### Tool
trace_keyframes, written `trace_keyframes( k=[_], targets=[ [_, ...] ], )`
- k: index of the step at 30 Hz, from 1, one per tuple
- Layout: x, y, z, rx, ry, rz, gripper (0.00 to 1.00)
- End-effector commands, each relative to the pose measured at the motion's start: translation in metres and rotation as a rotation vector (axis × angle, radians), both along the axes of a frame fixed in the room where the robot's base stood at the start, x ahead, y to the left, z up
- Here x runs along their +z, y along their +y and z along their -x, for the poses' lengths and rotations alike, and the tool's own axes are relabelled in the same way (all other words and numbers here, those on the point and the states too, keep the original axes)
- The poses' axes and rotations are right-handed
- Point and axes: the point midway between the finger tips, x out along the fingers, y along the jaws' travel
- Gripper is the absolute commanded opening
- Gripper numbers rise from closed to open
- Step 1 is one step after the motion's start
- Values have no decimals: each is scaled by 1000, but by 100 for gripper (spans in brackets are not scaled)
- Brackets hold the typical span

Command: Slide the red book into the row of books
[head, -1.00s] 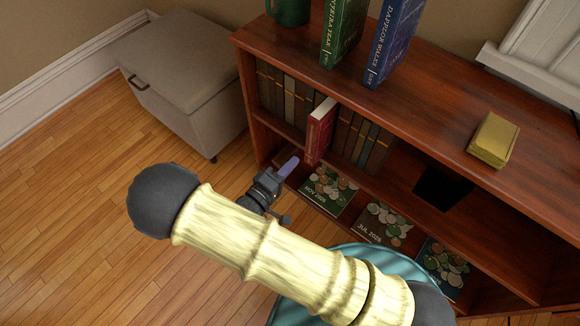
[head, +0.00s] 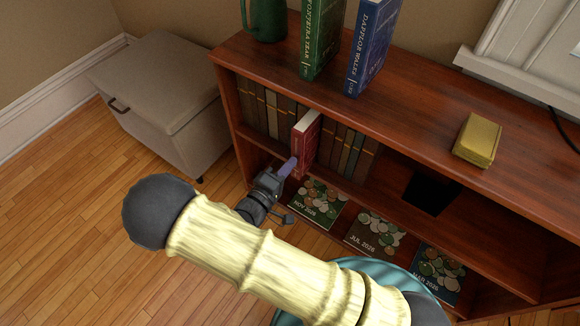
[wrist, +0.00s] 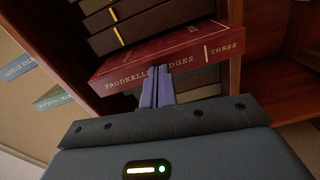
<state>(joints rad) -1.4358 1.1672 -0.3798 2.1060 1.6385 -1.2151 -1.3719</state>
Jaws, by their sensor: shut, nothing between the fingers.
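The red book (head: 305,143) stands upright in the row of dark books on the upper shelf of the bookcase. Its spine sticks out in front of the neighbouring spines. In the wrist view the red book (wrist: 165,58) shows its spine with pale lettering, between the dark books (wrist: 110,17). My gripper (head: 290,166) is at the lower part of the red spine, with its purple fingers shut and empty. In the wrist view the fingertips (wrist: 157,76) meet the spine or lie just in front of it; I cannot tell if they touch.
Magazines (head: 375,235) lie on the lower shelf. A grey storage box (head: 160,85) stands at left.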

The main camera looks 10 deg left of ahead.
Motion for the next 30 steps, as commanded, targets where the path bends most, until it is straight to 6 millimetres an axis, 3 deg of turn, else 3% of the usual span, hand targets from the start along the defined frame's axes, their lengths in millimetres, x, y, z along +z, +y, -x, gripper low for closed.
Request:
trace_keyframes(
  k=[30],
  targets=[
    [0, -8, -16, -4, 0, 0, 0]
  ],
)
